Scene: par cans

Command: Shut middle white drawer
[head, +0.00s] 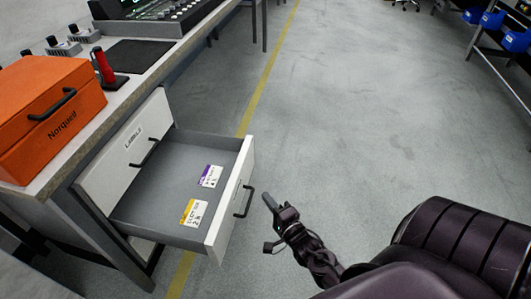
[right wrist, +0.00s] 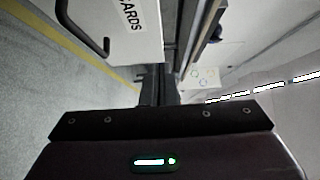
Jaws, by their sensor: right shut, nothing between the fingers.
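The middle white drawer (head: 232,196) stands pulled out from the unit under the bench, with a black handle (head: 244,202) on its front. Its grey inside holds a yellow-marked card (head: 193,213) and a purple-marked card (head: 210,176). My right gripper (head: 269,201) is shut and empty, just right of the handle, with a small gap in the head view. In the right wrist view, the shut fingers (right wrist: 160,85) are beside a white front (right wrist: 120,42) with a black handle and a label ending in "ARDS". My left gripper is not in view.
The white drawer marked "LABELS" (head: 128,150) above is shut. An orange box (head: 50,115), a red-handled tool (head: 102,65) and a dark mat (head: 135,55) are on the bench. The floor (head: 350,110) right of the drawer is clear. Shelving with blue bins (head: 492,20) stands far right.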

